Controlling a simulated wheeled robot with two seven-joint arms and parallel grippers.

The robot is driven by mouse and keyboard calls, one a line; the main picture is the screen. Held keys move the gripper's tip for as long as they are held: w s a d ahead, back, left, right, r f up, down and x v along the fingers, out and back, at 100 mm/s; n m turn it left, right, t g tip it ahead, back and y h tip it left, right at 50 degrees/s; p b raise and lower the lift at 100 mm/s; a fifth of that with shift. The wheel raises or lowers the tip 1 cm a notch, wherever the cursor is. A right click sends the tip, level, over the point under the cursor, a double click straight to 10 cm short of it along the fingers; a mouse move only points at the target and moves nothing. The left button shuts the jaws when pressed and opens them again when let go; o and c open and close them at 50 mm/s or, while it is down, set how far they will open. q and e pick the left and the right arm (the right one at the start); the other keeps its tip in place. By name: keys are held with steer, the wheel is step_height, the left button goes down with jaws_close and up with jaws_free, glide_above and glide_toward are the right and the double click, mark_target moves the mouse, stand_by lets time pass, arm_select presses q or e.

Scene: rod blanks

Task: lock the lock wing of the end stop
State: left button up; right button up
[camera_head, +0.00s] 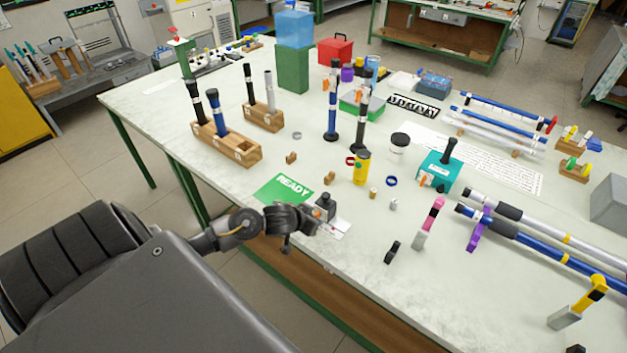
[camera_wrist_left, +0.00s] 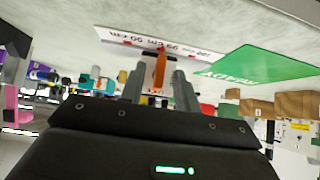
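The end stop shows in the head view as a small dark block (camera_head: 325,203) at the table's front edge, by the white scale card (camera_head: 340,227). My left gripper (camera_head: 308,218) is right beside it, coming from the left, and covers part of it. In the left wrist view an orange upright piece (camera_wrist_left: 159,72), which looks like the lock wing, stands between the fingers of my left gripper (camera_wrist_left: 160,88). The fingers are apart, with a gap visible on each side of it. Whether the wing is turned to locked cannot be told. My right gripper is not in view.
A green READY mat (camera_head: 285,189) lies just behind my left gripper. A yellow canister (camera_head: 361,168), a teal block (camera_head: 438,172) and a pink-and-grey piece (camera_head: 428,222) stand to the right. Wooden racks (camera_head: 233,148) stand at back left. The table front between is mostly clear.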

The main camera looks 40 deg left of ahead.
arm_select(q)
steer(key=p+v, duration=0.1)
steer(key=v, duration=0.8)
steer(key=shift+s+r, duration=0.25)
steer(key=s+d+f+m+g, duration=0.1)
steer(key=s+d+f+g, duration=0.15)
steer(key=s+d, duration=0.5)
steer(key=s+d+f+m+g, duration=0.1)
steer(key=s+d+g, duration=0.3)
steer(key=s, duration=0.7)
step_height(320, 180, down, 30)
steer(key=s+d+b, duration=0.1)
steer(key=s+b, duration=0.1)
steer(key=b, duration=0.1)
steer(key=s+a+f+g+b, duration=0.1)
steer(key=s+a+f+b, duration=0.1)
steer(key=s+f, duration=1.4)
steer(key=shift+s+a+f+m, duration=0.2)
steer(key=shift+a+f+m, duration=0.1)
steer(key=shift+f, duration=0.4)
